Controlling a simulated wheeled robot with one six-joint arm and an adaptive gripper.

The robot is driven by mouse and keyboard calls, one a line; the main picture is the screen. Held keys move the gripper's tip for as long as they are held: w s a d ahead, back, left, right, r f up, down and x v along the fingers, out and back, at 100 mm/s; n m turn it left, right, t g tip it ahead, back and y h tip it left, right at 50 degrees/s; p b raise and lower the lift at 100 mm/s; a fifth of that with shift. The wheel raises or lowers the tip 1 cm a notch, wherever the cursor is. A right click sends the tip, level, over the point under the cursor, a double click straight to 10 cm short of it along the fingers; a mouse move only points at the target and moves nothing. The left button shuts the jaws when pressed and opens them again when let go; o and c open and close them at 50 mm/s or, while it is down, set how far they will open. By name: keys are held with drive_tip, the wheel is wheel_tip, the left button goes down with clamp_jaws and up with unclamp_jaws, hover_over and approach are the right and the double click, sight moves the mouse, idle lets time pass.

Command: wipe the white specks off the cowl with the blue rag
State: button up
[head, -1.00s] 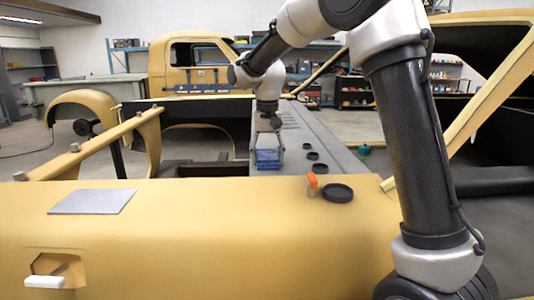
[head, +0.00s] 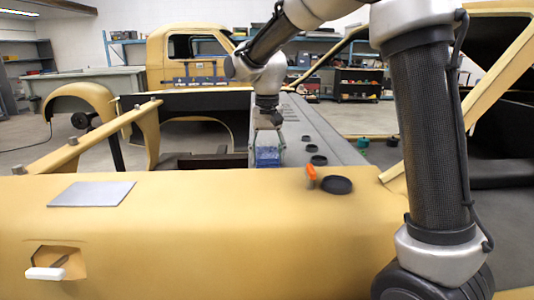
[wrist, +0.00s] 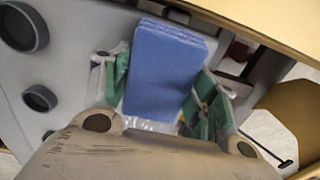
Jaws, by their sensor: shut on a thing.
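My gripper (head: 267,140) points down and is shut on the blue rag (head: 267,154), a folded pad. In the wrist view the rag (wrist: 165,75) sits between two green-padded fingers (wrist: 160,92). The rag is low at the left edge of a long grey panel (head: 335,145), which I take to be the cowl; I cannot tell whether it touches. Small pale patches show by the rag's near edge in the wrist view, but I cannot tell whether they are specks. My gripper hides part of the surface there.
A wide yellow body panel (head: 200,225) with a grey plate (head: 92,194) lies in front. A yellow bar (head: 95,138) slopes at left.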

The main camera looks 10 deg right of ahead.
sight(264, 142)
drive_tip(key=shift+w+d+f, duration=0.1)
drive_tip(key=shift+w+d, duration=0.15)
drive_tip(key=shift+w, duration=1)
drive_tip(key=shift+w+d, duration=0.25)
drive_tip(key=shift+w, duration=1)
drive_tip(key=shift+w+d+f, duration=0.1)
drive_tip(key=shift+w+d, duration=0.15)
drive_tip(key=shift+w, duration=1)
drive_tip(key=shift+w+d+r, duration=0.1)
drive_tip(key=shift+w+d, duration=0.1)
drive_tip(key=shift+w, duration=0.85)
drive_tip(key=shift+w+d+r, duration=0.1)
drive_tip(key=shift+w+d, duration=0.1)
drive_tip(key=shift+w, duration=0.9)
drive_tip(key=shift+w+d, duration=0.2)
drive_tip(key=shift+w, duration=0.85)
drive_tip(key=shift+w+d+f, duration=0.1)
drive_tip(key=shift+w+d, duration=0.05)
drive_tip(key=shift+w, duration=0.6)
drive_tip(key=shift+w+d+f, duration=0.1)
drive_tip(key=shift+w+d, duration=0.05)
drive_tip(key=shift+w, duration=0.6)
drive_tip(key=shift+r, duration=0.2)
drive_tip(key=shift+r, duration=2.9)
drive_tip(key=shift+r, duration=0.1)
wheel_tip(264, 142, up, 3)
drive_tip(key=shift+f, duration=0.1)
